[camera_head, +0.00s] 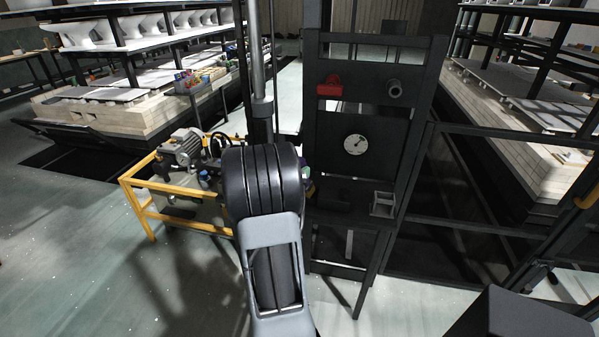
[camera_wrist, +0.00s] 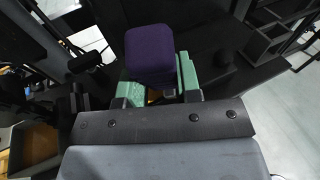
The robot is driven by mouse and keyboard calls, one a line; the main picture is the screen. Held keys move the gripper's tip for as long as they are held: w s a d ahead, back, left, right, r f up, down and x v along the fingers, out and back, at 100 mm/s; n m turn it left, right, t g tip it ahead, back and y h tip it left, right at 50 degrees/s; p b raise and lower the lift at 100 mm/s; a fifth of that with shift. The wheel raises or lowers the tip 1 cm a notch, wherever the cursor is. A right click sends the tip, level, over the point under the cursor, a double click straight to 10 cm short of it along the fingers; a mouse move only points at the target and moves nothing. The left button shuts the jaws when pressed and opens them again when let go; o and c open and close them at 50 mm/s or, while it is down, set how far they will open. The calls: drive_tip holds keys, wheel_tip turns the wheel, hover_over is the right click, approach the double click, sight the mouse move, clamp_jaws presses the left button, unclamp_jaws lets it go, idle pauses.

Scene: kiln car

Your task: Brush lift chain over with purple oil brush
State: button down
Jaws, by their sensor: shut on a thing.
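In the wrist view the purple oil brush (camera_wrist: 150,52) shows as a dark purple block, held upright in front of my gripper (camera_wrist: 160,88). The green-padded fingers are shut on it, one on each side. In the head view my arm hides most of the gripper, and only a small patch of purple and green shows at the arm's right edge. I cannot make out the lift chain for certain; a dark upright strip (camera_wrist: 76,98) at the left of the wrist view may be part of it. I see no contact between brush and strip.
A dark frame panel (camera_head: 370,95) with a red part (camera_head: 329,87) and a round gauge (camera_head: 355,144) stands right of my arm. A yellow-railed pump unit (camera_head: 180,160) stands left. Loaded kiln cars (camera_head: 110,108) lie behind. Open floor (camera_head: 60,240) is at the left front.

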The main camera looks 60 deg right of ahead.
drive_tip(key=shift+w+a+p, duration=0.15)
drive_tip(key=shift+w+a, duration=0.15)
drive_tip(key=shift+w, duration=0.65)
drive_tip(key=shift+w+a+p, duration=0.1)
drive_tip(key=shift+w+a, duration=0.15)
drive_tip(key=shift+w, duration=0.7)
drive_tip(key=shift+w+a+p, duration=0.15)
drive_tip(key=shift+w+a, duration=0.15)
drive_tip(key=shift+w, duration=0.65)
drive_tip(key=shift+w+a+p, duration=0.1)
drive_tip(key=shift+w+a, duration=0.2)
drive_tip(key=shift+w, duration=0.6)
drive_tip(key=shift+w+a+p, duration=0.15)
drive_tip(key=shift+w+a, duration=0.15)
drive_tip(key=shift+w, duration=0.65)
drive_tip(key=shift+w+a+p, duration=0.1)
drive_tip(key=shift+w+a, duration=0.2)
drive_tip(key=shift+w, duration=0.6)
drive_tip(key=shift+r, duration=0.15)
wheel_tip(320, 180, up, 7)
drive_tip(key=p, duration=0.4)
drive_tip(key=shift+p, duration=0.4)
